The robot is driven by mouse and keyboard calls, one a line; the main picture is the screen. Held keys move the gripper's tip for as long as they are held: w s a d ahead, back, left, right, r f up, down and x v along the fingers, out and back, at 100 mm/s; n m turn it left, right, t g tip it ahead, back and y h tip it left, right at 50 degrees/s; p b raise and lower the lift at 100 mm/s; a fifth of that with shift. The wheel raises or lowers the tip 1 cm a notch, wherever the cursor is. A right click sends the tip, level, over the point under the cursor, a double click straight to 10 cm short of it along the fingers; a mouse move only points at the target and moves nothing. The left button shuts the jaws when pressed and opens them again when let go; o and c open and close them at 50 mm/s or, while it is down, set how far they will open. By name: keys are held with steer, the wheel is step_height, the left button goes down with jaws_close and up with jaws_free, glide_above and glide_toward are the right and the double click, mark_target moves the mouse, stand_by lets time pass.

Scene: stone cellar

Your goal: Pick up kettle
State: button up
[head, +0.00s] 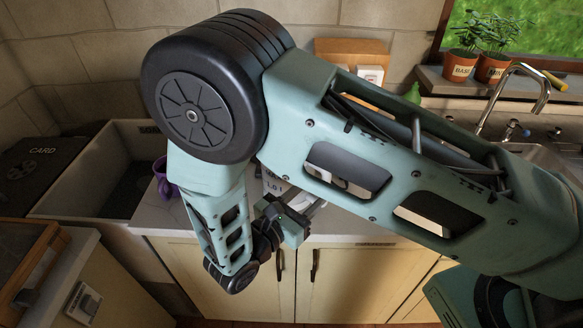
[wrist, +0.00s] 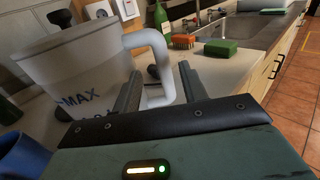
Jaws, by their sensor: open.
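The kettle (wrist: 85,75) is a pale grey vessel with "MAX" lettering, standing upright on the counter at the left of the wrist view. Its loop handle (wrist: 160,55) points right. My gripper (wrist: 159,82) is open and empty. In the wrist view the handle's upright part shows between the two fingers; I cannot tell whether either finger touches it. My gripper in the head view (head: 305,212) is at the counter's front edge.
A blue mug (wrist: 22,155) stands close at the left. A green bottle (wrist: 160,20), an orange brush (wrist: 183,41) and a green sponge (wrist: 220,47) lie beyond, near the sink (wrist: 245,32). Cupboard doors (head: 350,285) are below the counter.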

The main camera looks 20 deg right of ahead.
steer(key=p+x, duration=0.1)
steer(key=x, duration=0.1)
steer(key=r+p+x, duration=0.1)
steer(key=p+x, duration=0.1)
steer(key=x, duration=0.1)
steer(key=shift+s+d, duration=0.15)
steer(key=shift+d, duration=0.1)
steer(key=shift+w+d+f+p, duration=0.15)
steer(key=shift+w+d+p, duration=0.15)
steer(key=shift+w+d, duration=0.1)
jaws_close()
stand_by(0.9)
